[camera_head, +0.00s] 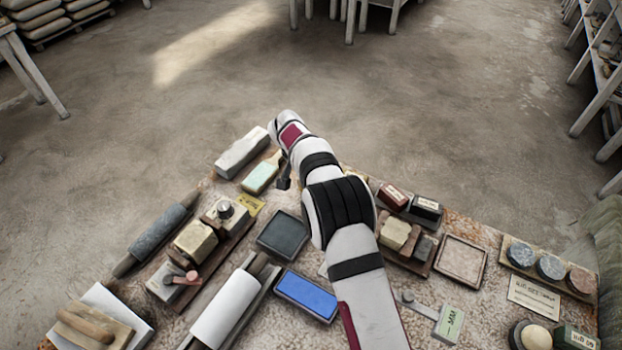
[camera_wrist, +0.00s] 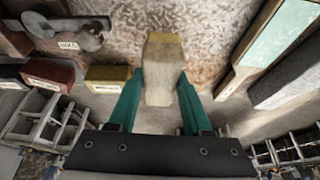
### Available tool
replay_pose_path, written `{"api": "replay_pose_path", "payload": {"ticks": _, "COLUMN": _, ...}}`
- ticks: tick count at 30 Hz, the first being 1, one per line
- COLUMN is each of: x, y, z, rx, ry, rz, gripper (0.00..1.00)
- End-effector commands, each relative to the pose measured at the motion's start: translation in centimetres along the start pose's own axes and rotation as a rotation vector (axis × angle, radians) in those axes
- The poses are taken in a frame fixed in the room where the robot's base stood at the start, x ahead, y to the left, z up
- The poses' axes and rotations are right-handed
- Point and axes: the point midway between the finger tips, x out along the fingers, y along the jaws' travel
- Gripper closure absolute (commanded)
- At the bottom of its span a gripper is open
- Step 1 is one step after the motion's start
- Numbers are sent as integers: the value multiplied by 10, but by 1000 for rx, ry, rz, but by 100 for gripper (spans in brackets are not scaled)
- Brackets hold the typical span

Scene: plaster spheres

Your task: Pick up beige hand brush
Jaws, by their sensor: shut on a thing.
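The beige hand brush (camera_wrist: 161,72) is a pale, blocky piece with a yellowish end, in the middle of the wrist view. My gripper (camera_wrist: 161,88) has its two teal fingers on either side of it and is shut on it. The speckled board shows behind the brush; I cannot tell how far the brush is from it. In the head view my arm covers the gripper and the brush, so neither can be made out there.
A pale green and wood tool (camera_head: 262,174) and a grey block (camera_head: 242,152) lie at the board's far edge. Dark (camera_head: 283,235) and blue (camera_head: 306,295) trays, a white roll (camera_head: 226,307) and small boxes (camera_head: 392,196) crowd the speckled board (camera_head: 131,288).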

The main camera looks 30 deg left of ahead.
Motion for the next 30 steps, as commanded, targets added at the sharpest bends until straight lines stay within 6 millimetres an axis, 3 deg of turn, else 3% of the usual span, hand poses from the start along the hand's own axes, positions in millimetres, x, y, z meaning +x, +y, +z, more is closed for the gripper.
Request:
{"api": "replay_pose_path", "payload": {"ticks": 1, "x": -11, "y": 1, "z": -6, "rx": 3, "ry": 3, "rz": -2, "gripper": 100}}
{"api": "replay_pose_path", "payload": {"ticks": 15, "x": -58, "y": 102, "z": -43, "rx": 3, "ry": 1, "rz": 0, "gripper": 100}}
{"api": "replay_pose_path", "payload": {"ticks": 19, "x": -64, "y": 113, "z": -47, "rx": 1, "ry": 1, "rz": 0, "gripper": 100}}
{"api": "replay_pose_path", "payload": {"ticks": 27, "x": -64, "y": 115, "z": -48, "rx": 0, "ry": 0, "rz": 0, "gripper": 100}}
{"api": "replay_pose_path", "payload": {"ticks": 28, "x": -64, "y": 115, "z": -48, "rx": 0, "ry": 0, "rz": 0, "gripper": 54}}
{"api": "replay_pose_path", "payload": {"ticks": 30, "x": -64, "y": 115, "z": -48, "rx": 0, "ry": 0, "rz": 0, "gripper": 67}}
